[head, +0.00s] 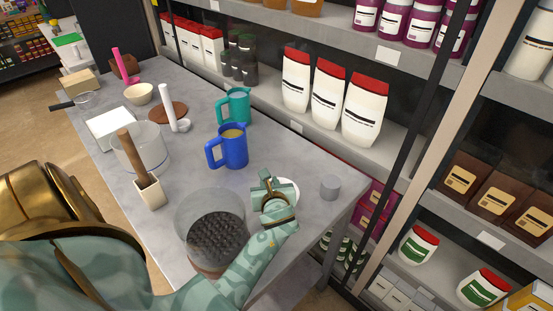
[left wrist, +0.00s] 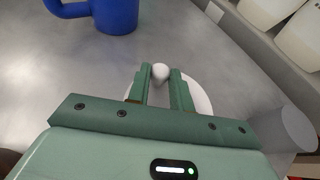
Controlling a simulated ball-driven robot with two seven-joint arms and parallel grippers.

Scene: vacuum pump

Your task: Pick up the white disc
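The white disc (head: 289,188) lies on the grey table near its right end, partly hidden by my left gripper in the head view. It also shows in the left wrist view (left wrist: 203,98), with a small white knob (left wrist: 160,72) standing at its middle. My left gripper (head: 268,178) is over the disc. In the left wrist view its two fingers (left wrist: 161,74) are apart, one on each side of the knob, with narrow gaps seeming to remain. My right gripper is not in view.
A grey cylinder (head: 330,187) stands just right of the disc. A blue mug (head: 233,146) and a teal mug (head: 236,106) stand behind. A clear round container (head: 207,204) with dark contents is left of my gripper. Stocked shelves (head: 300,130) run along the table's far side.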

